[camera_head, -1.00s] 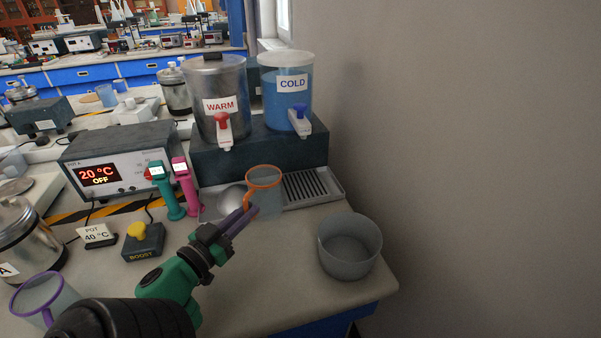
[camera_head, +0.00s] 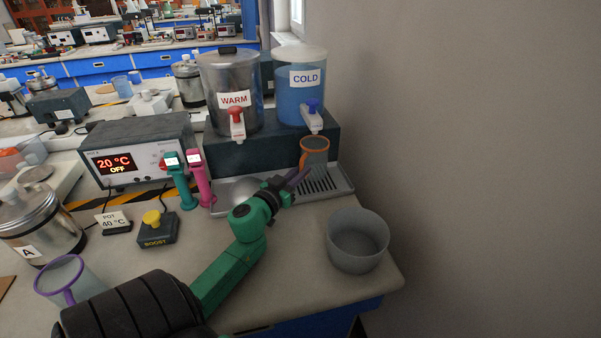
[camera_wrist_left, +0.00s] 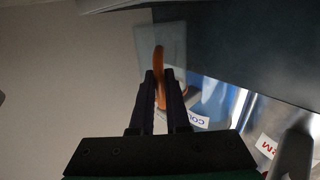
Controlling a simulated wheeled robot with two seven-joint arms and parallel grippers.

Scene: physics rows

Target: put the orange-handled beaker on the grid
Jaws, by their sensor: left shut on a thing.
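The orange-handled beaker (camera_head: 315,157) is clear grey with an orange rim and handle. In the head view it is upright over the back part of the grid (camera_head: 322,186), below the COLD tap. I cannot tell whether its base touches the grid. My left gripper (camera_head: 301,175) reaches it from the front left and is shut on its orange handle. In the left wrist view the handle (camera_wrist_left: 158,66) lies between the two dark fingers (camera_wrist_left: 160,76), with the clear beaker wall (camera_wrist_left: 172,42) beyond. My right gripper is not in view.
The WARM tank (camera_head: 229,80) and COLD tank (camera_head: 301,95) stand on a dark block behind the grid. A grey bowl (camera_head: 357,242) stands at the right bench edge. Teal (camera_head: 180,183) and pink (camera_head: 202,180) handled tools stand left. A purple-handled beaker (camera_head: 75,282) is at front left.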

